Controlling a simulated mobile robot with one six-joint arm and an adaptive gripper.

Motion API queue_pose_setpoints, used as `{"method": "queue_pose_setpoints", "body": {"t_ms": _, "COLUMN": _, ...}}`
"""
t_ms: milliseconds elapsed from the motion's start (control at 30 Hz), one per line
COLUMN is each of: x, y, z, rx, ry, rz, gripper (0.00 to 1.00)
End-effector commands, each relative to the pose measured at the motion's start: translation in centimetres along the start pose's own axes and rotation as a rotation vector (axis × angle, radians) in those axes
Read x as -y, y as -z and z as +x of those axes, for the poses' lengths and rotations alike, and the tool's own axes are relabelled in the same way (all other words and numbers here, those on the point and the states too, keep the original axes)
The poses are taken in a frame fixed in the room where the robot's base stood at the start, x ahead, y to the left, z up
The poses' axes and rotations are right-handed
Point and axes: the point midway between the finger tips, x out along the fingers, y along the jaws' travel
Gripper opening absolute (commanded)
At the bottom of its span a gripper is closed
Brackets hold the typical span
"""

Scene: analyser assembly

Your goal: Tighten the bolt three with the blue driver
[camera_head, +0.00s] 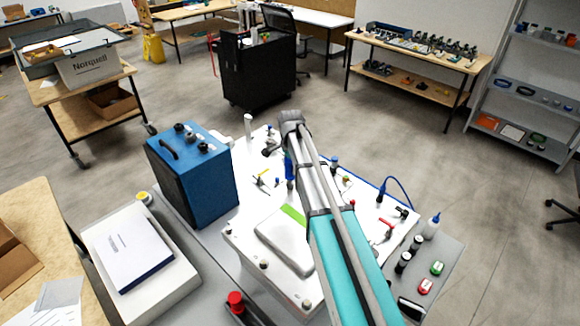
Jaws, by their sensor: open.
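A white assembly board (250,235) lies on the grey bench with several small fittings on it. My arm reaches across it from the bottom. My gripper (271,149) is the dark part at the arm's far end, above the board's back-left side; it is small and partly hidden by the arm. A blue upright handle (289,167), possibly the blue driver, shows just left of the arm, below the gripper. I cannot tell whether it touches the gripper. A blue-handled tool (381,192) with a blue cable stands at right. Bolt three cannot be picked out; my arm covers the middle.
A blue box instrument (190,175) stands left of the board. Red-handled clamps (388,230), black cylinders (403,262) and a white bottle (431,228) stand at right. A white case (135,250) with a booklet lies at left. The floor behind is mostly clear.

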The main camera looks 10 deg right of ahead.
Motion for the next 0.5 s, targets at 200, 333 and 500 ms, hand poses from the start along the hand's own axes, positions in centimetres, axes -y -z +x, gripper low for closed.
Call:
{"method": "queue_pose_setpoints", "body": {"t_ms": 200, "x": 0.01, "y": 0.0, "z": 0.0, "rx": 0.0, "ry": -0.001, "rz": -0.164, "gripper": 0.81}}
{"method": "queue_pose_setpoints", "body": {"t_ms": 333, "x": 0.01, "y": 0.01, "z": 0.0, "rx": 0.0, "ry": -0.002, "rz": -0.263, "gripper": 0.81}}
{"method": "queue_pose_setpoints", "body": {"t_ms": 500, "x": 0.01, "y": 0.01, "z": 0.0, "rx": 0.0, "ry": -0.002, "rz": -0.374, "gripper": 0.81}}
